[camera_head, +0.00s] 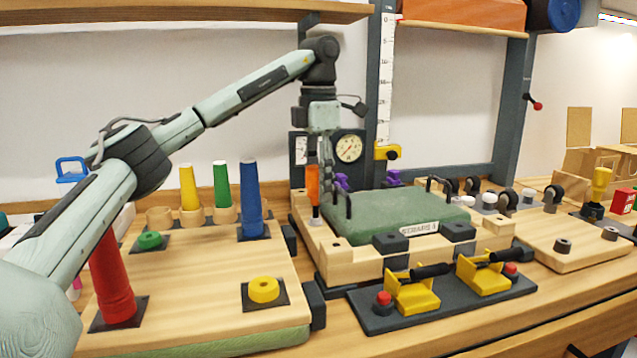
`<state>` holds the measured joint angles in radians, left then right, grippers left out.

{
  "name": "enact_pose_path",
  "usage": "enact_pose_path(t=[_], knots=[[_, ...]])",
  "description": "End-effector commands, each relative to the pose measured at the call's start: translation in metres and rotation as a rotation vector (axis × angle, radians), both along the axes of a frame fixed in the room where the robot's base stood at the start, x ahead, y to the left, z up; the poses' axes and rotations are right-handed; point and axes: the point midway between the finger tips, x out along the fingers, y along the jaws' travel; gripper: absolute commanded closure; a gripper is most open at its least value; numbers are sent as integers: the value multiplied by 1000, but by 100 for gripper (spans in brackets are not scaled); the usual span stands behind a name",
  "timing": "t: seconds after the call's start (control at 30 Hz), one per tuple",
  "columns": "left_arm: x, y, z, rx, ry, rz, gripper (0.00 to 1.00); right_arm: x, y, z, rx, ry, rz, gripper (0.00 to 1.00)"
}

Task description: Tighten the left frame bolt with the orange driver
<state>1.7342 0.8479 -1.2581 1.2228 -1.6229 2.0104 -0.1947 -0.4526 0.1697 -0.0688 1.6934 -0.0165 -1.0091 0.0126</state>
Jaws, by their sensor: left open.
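The orange driver (312,184) stands upright, its lower end at the left part of the light wooden frame (345,262). My left gripper (323,172) points down from above, open, with a finger close beside the driver's right side. I cannot tell whether it touches the driver. The left frame bolt is not clearly visible; the driver's lower end and a small pale piece are at that spot. A green pad (400,212) lies in the frame. My right gripper is not in view.
A board at left holds a red peg (110,278), a blue peg (251,198), a yellow ring (264,289) and a green ring (149,240). Yellow toggle clamps (413,296) stand in front of the frame. A gauge (348,148) and a grey post (379,90) stand behind.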

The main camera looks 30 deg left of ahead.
Motion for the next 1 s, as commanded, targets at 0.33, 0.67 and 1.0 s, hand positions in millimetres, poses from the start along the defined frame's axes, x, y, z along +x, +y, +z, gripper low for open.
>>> enact_pose_path(t=[0.33,0.67,1.0], knots=[[2,3,0,0,0,627,59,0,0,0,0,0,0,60],[3,5,0,0,1,1106,59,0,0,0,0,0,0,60],[3,5,0,0,1,1134,70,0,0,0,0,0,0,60]])
